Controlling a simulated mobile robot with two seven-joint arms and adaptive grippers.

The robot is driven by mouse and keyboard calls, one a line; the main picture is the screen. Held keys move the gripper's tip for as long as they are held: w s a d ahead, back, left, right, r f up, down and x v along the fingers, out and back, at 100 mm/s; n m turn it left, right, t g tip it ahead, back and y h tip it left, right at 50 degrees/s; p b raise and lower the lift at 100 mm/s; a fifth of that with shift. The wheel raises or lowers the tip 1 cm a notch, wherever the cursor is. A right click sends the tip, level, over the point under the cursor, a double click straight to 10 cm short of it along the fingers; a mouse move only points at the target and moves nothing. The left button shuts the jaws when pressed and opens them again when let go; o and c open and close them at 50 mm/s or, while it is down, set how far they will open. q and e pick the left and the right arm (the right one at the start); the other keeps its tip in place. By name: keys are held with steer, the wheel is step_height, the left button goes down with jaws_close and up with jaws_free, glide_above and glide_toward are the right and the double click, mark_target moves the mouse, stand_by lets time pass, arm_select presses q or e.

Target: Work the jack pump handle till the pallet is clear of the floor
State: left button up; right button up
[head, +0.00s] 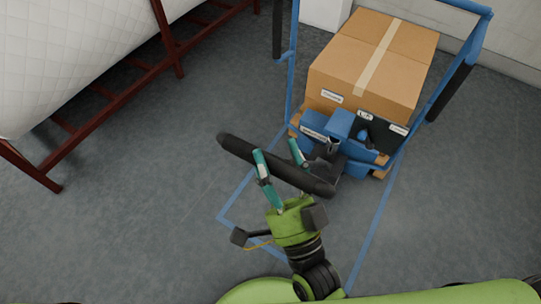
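The black bar-shaped pump handle (235,146) lies slantwise in the middle of the head view, in front of the blue jack body (340,125). My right gripper (276,152) reaches up from the bottom with its teal fingers astride the handle: one crosses in front, the other is partly hidden behind it. I cannot tell whether they are pressed on the handle. Small parts of the wooden pallet (381,174) show under the load. Any gap between pallet and floor is hidden. A taped cardboard box (345,62) sits above the pallet. My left gripper is not in view.
A blue frame (289,85) rises around the box. Blue lines (370,245) mark the floor. A dark red rack (125,92) holding a white quilted roll (70,50) stands at the upper left. Grey floor (150,215) is clear left of the handle.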

steer(key=shift+f, duration=0.1)
steer(key=v, duration=1.2)
stand_by(0.4)
steer(key=d+f+n+g+h+p, duration=0.15)
steer(key=f+g, duration=0.25)
steer(key=f, duration=0.7)
steer(key=w+d+f+n+g+h, duration=0.1)
steer(key=d+f+n+g, duration=0.15)
steer(key=f, duration=0.85)
steer(key=d+f+n+g+h+p, duration=0.1)
steer(key=f+n+g, duration=0.3)
steer(key=f, duration=0.8)
steer(key=s+d+f+g+h, duration=0.2)
steer(key=s+d+f+g, duration=0.3)
steer(key=s+f, duration=0.3)
steer(key=s+d+f+n+g+h+p, duration=0.1)
steer(key=s+d+f+g+h, duration=0.1)
steer(key=s+d+f+g, duration=0.4)
steer(key=s+d+f, duration=0.1)
steer(key=s+f, duration=0.2)
steer(key=shift+s+f+h, duration=0.15)
steer(key=shift+s+h, duration=0.05)
steer(key=shift+h, duration=0.15)
